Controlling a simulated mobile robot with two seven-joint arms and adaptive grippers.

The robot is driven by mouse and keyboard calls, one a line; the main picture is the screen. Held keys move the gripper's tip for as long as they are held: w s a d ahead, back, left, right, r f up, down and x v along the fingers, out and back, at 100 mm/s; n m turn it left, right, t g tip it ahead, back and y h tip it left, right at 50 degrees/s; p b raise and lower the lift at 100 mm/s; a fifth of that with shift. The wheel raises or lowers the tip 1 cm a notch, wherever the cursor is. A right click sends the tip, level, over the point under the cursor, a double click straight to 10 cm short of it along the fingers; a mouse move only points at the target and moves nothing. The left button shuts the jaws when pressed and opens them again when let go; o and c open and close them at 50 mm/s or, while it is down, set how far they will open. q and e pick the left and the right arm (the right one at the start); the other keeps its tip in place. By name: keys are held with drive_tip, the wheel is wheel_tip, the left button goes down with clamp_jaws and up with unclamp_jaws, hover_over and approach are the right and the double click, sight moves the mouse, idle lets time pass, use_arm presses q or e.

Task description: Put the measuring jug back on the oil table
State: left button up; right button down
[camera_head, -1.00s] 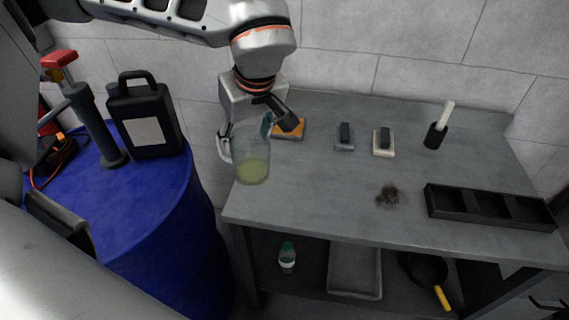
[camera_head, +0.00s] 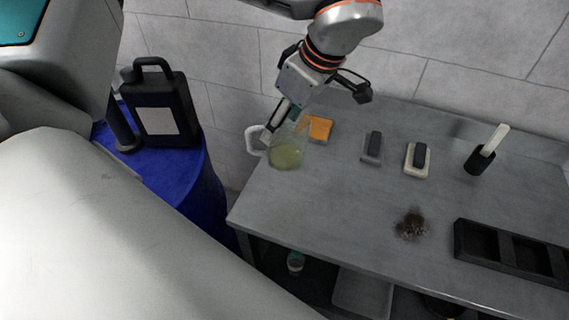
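The clear measuring jug (camera_head: 287,154), with yellowish liquid in its bottom, is upright at the left back part of the grey oil table (camera_head: 330,215). It appears to rest on the tabletop, its handle to the left. My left gripper (camera_head: 322,106) is above and behind the jug. Its fingers are spread wide: one points down by the jug's rim on the handle side, the other stands out to the right, clear of the jug. My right gripper is not in view.
An orange sponge-like block (camera_head: 320,129) lies just behind the jug. Two small dark-topped blocks, a brush in a black holder (camera_head: 481,158), a dark spill (camera_head: 410,224) and a black compartment tray (camera_head: 512,250) are further right. A blue drum (camera_head: 185,180) with a black canister (camera_head: 160,108) stands left.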

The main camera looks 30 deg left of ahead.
sight(303, 135)
use_arm(q)
wheel_tip(303, 135, down, 12)
drive_tip(key=shift+f, duration=0.1)
idle(0.5)
drive_tip(key=shift+f, duration=0.2)
drive_tip(key=o, duration=1.7)
drive_tip(key=shift+r, duration=0.1)
drive_tip(key=v, duration=1.2)
drive_tip(key=shift+r+b, duration=0.2)
drive_tip(key=shift+b, duration=0.1)
